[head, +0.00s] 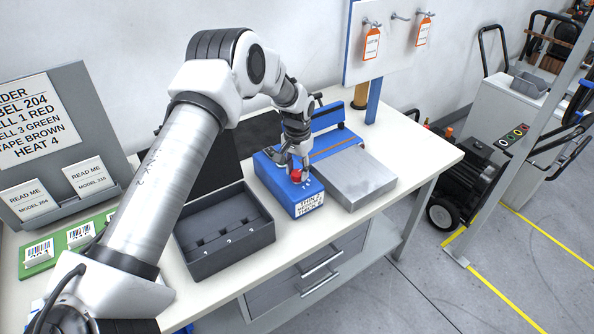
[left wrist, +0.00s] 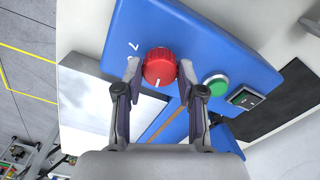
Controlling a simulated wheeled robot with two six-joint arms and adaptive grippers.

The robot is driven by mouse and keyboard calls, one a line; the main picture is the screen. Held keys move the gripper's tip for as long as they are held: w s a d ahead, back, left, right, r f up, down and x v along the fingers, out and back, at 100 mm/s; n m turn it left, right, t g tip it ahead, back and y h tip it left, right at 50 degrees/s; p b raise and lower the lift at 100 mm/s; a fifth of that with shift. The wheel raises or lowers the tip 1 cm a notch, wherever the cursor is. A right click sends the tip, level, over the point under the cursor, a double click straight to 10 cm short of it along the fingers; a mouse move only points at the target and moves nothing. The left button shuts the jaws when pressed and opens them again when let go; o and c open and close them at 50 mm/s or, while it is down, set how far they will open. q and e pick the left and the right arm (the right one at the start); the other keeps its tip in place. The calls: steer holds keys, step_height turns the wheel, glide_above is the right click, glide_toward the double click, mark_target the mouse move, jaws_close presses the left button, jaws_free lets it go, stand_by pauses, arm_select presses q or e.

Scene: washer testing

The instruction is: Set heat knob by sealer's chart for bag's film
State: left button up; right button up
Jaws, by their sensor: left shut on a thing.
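The blue sealer (head: 270,178) stands on the bench with a white chart label (head: 310,203) on its front; the label's small print is hard to read. The red heat knob (head: 297,176) is on its top and shows large in the left wrist view (left wrist: 160,66), with a white pointer mark toward the bottom of that picture and a 7 printed nearby. My left gripper (left wrist: 160,72) is shut on the knob, one finger on each side. A green button (left wrist: 215,85) and a black switch (left wrist: 246,98) sit beside it. I cannot make out a bag. My right gripper is not in view.
A dark compartment tray (head: 225,232) stands left of the sealer, a grey metal plate (head: 352,178) right of it. A sign board (head: 60,130), partly cut off, includes "HEAT 4". Barcode cards (head: 80,235) lie on a green base. Orange tags (head: 372,43) hang behind.

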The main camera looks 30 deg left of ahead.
mark_target(298, 172)
arm_select(q)
steer(key=shift+s+f+m, duration=0.15)
steer(key=shift+f+m, duration=0.1)
steer(key=shift+m, duration=0.95)
steer(key=o, duration=1.1)
steer(key=shift+o, duration=0.2)
steer(key=shift+w, duration=0.25)
steer(key=shift+r, duration=0.1)
step_height(298, 172, up, 12)
